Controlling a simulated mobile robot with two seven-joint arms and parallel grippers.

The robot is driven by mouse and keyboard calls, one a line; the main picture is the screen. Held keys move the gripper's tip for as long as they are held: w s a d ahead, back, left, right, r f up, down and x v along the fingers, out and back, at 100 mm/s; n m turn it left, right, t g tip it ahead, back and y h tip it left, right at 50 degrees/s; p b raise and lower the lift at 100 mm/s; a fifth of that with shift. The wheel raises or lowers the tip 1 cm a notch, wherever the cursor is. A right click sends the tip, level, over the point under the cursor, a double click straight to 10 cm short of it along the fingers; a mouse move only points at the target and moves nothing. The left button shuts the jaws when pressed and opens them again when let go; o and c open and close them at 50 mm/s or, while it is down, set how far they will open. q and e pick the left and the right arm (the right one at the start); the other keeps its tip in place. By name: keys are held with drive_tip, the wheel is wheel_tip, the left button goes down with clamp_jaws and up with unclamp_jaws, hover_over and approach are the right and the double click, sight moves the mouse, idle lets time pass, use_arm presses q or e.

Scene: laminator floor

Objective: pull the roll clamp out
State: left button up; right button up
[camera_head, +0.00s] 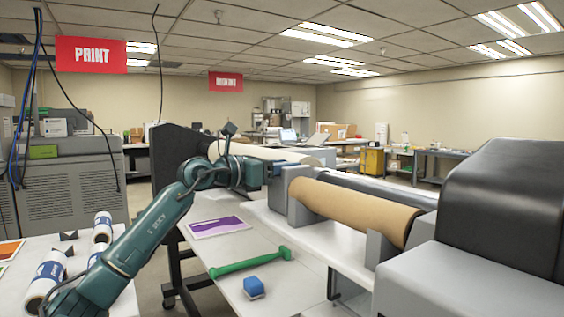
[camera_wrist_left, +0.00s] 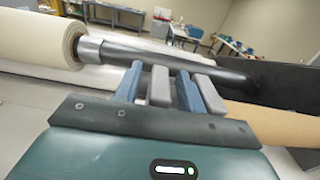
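In the left wrist view a silver collar (camera_wrist_left: 90,50), which may be the roll clamp, sits on a dark shaft against the end of a cream roll (camera_wrist_left: 45,40). My left gripper (camera_wrist_left: 175,75) has its fingertips over the shaft, to the right of the collar and apart from it. The fingers look close together; whether they grip the shaft is unclear. In the head view my left gripper (camera_head: 272,170) is at the machine between the white roll (camera_head: 265,152) and the brown roll (camera_head: 355,205), and my arm hides the clamp area. My right gripper is not in view.
A green tool (camera_head: 250,263), a blue block (camera_head: 253,287) and a purple print (camera_head: 217,227) lie on the white table below. Grey brackets (camera_head: 299,203) hold the brown roll. A dark machine housing (camera_head: 505,205) stands at the right. Small rolls (camera_head: 45,278) lie at the left.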

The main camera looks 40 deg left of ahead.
use_arm(q)
drive_tip(key=shift+c, duration=0.2)
clamp_jaws()
idle(0.3)
drive_tip(key=shift+w+a+r+p, duration=0.1)
drive_tip(key=shift+w+a+p, duration=0.15)
drive_tip(key=shift+a, duration=0.55)
drive_tip(key=shift+w+a+p, duration=0.15)
drive_tip(key=shift+a+p, duration=0.05)
drive_tip(key=shift+a, duration=0.65)
drive_tip(key=shift+w+a+r+p, duration=0.1)
drive_tip(key=shift+w+a+p, duration=0.15)
drive_tip(key=shift+a, duration=0.55)
